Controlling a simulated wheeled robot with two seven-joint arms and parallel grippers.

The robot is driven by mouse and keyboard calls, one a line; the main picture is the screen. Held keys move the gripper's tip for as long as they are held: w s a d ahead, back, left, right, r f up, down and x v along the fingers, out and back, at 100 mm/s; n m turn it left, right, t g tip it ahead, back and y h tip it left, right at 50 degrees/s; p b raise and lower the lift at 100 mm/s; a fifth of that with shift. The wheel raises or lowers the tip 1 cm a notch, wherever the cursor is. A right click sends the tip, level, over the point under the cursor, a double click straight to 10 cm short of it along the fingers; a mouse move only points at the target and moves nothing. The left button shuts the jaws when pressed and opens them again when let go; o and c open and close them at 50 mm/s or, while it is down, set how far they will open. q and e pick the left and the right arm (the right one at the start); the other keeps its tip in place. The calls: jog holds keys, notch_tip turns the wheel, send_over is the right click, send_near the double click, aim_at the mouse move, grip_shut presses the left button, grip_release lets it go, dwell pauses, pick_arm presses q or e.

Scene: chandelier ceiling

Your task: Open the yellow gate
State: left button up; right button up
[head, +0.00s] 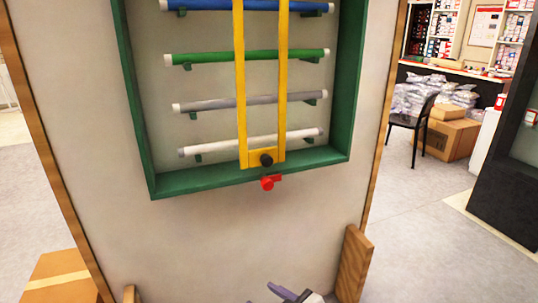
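The yellow gate (239,85) is two upright yellow bars joined at the bottom by a yellow crosspiece. It stands in front of several coloured rods in a green frame (137,108) on a pale panel. A black knob (266,160) sits on the crosspiece. A red latch (268,183) is just below it on the frame's bottom edge. The gate looks shut; its top is out of view. A purple-grey gripper, seemingly my right (287,294), shows only in part at the bottom edge, well below the latch and apart from it. My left gripper is not in view.
The rods are blue (205,4), green (210,57), grey (207,104) and white (215,145). A wooden block (353,265) stands at the panel's lower right. A chair (414,125) and cardboard boxes (450,138) are farther right. The panel below the frame is clear.

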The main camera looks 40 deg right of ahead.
jog(key=w+d+r+t+h, duration=0.1)
jog(key=w+d+r+t, duration=0.15)
jog(key=r, duration=0.45)
jog(key=w+d+r+t+h, duration=0.1)
jog(key=w+d+r, duration=0.3)
jog(key=r, duration=0.4)
jog(key=t+h+b, duration=0.1)
jog(key=h, duration=0.1)
send_near(268, 162)
jog(key=shift+m, duration=0.4)
jog(key=x, duration=0.9)
grip_shut()
